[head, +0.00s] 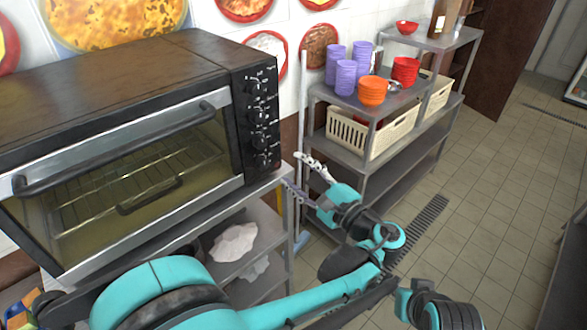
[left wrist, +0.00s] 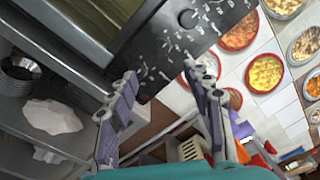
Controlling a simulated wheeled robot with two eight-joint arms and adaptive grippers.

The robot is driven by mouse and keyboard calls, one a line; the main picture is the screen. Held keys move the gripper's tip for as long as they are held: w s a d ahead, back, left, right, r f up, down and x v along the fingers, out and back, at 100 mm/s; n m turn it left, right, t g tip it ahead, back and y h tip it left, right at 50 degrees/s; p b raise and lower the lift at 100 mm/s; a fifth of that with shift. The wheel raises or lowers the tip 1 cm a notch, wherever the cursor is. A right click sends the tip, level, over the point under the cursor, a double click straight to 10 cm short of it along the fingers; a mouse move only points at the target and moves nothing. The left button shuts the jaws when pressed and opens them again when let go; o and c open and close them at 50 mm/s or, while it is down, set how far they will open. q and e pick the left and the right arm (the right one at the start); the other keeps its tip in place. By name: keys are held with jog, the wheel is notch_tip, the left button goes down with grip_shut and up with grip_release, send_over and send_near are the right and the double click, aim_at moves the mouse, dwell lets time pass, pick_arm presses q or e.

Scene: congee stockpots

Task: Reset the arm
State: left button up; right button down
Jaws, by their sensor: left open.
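My left arm reaches across the head view from the lower left. Its gripper (head: 303,178) is just right of the oven's control panel, in front of the wall and left of the steel shelf. In the left wrist view the two fingers of the gripper (left wrist: 160,82) stand apart with nothing between them. The fingertips point toward the oven's knob panel (left wrist: 175,45); I cannot tell the exact gap. My right gripper does not show.
A large oven (head: 120,140) stands on a steel rack (head: 272,258) with white bundles (head: 234,242) below. A steel shelf (head: 395,170) holds purple cups (head: 346,76), orange bowls (head: 373,90), red bowls (head: 405,70) and cream baskets (head: 392,132).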

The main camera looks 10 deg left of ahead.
pick_arm(q)
jog(key=s+a+f+n+g+h+b, duration=0.2)
jog(key=s+a+f+n+g+h, duration=0.15)
jog(key=a+f, duration=0.35)
jog(key=s+a+f+n+g+h+b, duration=0.2)
jog(key=s+a+f+h+b, duration=0.15)
jog(key=a+f, duration=0.35)
jog(key=s+d+f+n+h+b, duration=0.3)
jog(key=s+d+f+n+h, duration=0.1)
jog(key=s+f+n+h, duration=0.3)
jog(key=shift+s+f+n+t, duration=0.35)
jog(key=shift+s+f+n, duration=0.7)
jog(key=shift+s+f, duration=0.8)
